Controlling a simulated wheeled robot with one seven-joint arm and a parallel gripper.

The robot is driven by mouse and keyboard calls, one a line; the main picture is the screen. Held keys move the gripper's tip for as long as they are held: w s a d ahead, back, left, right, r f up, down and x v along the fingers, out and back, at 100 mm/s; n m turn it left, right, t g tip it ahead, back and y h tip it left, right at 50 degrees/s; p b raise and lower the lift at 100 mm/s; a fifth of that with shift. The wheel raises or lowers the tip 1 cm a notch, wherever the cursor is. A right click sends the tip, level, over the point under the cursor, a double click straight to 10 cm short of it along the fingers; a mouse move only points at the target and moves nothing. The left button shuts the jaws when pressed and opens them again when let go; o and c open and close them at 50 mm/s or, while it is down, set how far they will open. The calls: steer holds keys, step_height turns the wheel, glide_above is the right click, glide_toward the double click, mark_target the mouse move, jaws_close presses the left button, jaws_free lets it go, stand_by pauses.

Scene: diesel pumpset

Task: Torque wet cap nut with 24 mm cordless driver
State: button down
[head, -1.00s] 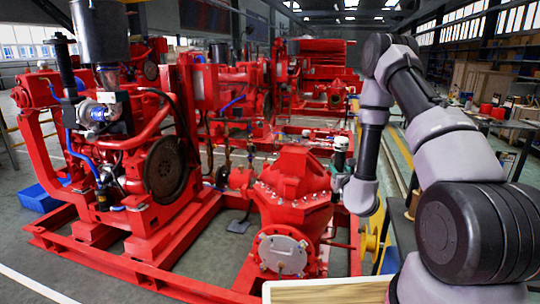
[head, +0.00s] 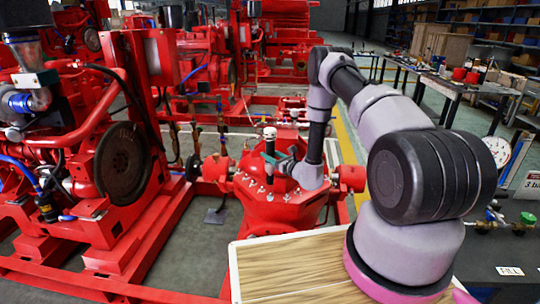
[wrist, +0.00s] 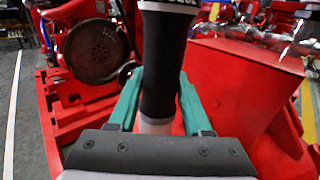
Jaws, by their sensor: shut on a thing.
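My gripper (wrist: 161,105) is shut on the cordless driver (wrist: 166,60). Its teal fingers sit on either side of the black grip. In the head view the driver (head: 269,142) stands roughly upright above the red pump casing (head: 285,212), with a pale top and dark body. Several small pale nuts or studs ring the casing flange. I cannot tell which is the wet cap nut. The driver's lower end and any contact with a nut are hidden.
A red engine with a dark flywheel (head: 124,163) stands at left on a red base frame. A wooden board (head: 300,272) lies in front. More red pumpsets fill the back.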

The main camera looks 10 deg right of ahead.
mark_target(271, 169)
steer(key=shift+s+f, duration=0.1)
steer(key=shift+f, duration=3.7)
stand_by(1.7)
steer(key=shift+d+r, duration=0.1)
steer(key=shift+r, duration=0.05)
